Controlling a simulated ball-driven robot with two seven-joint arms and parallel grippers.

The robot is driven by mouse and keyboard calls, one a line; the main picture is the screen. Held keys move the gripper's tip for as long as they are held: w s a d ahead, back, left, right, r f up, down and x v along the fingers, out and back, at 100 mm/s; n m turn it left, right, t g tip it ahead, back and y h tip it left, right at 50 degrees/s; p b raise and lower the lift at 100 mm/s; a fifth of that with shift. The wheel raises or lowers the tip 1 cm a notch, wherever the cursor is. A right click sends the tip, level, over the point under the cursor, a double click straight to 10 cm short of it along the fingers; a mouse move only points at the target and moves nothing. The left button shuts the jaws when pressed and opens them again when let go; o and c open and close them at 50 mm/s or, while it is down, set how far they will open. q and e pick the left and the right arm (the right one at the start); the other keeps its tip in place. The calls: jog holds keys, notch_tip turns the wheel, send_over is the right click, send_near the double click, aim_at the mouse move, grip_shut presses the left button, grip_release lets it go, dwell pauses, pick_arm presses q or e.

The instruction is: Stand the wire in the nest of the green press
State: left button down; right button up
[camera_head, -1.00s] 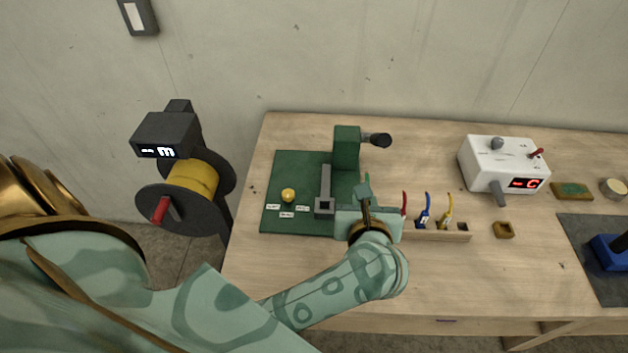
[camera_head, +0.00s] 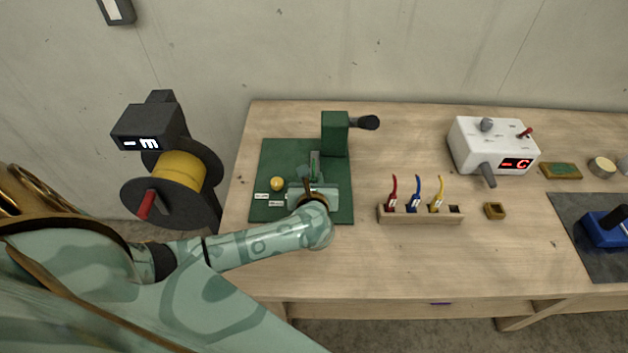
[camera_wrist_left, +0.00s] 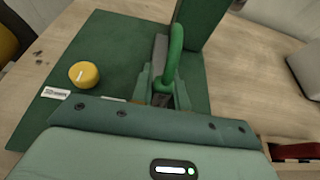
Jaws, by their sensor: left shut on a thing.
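The green press (camera_head: 334,136) stands at the left of the table on a green base plate, with a dark handle at its top. My left gripper (camera_head: 313,181) is over the front of the base plate. In the left wrist view the gripper (camera_wrist_left: 163,98) is shut on a green wire (camera_wrist_left: 176,50), which rises from the fingers and bends over at its top. The nest, at the front end of the press's grey bar, is mostly hidden by my gripper and hand. I cannot tell whether the wire's lower end touches it. My right gripper is out of view.
A yellow knob (camera_head: 277,184) sits on the plate left of my gripper. A wooden rack (camera_head: 420,217) with red, blue and yellow wires stands to the right. A white box (camera_head: 490,143) stands farther right. A spool (camera_head: 178,178) is at the left.

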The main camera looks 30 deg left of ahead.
pick_arm(q)
jog(key=shift+f, duration=0.2)
jog(key=c, duration=1.4)
grip_release()
jog(key=shift+o, duration=0.2)
jog(key=shift+r, duration=0.25)
jog(key=p+v, duration=0.1)
jog(key=v, duration=1.1)
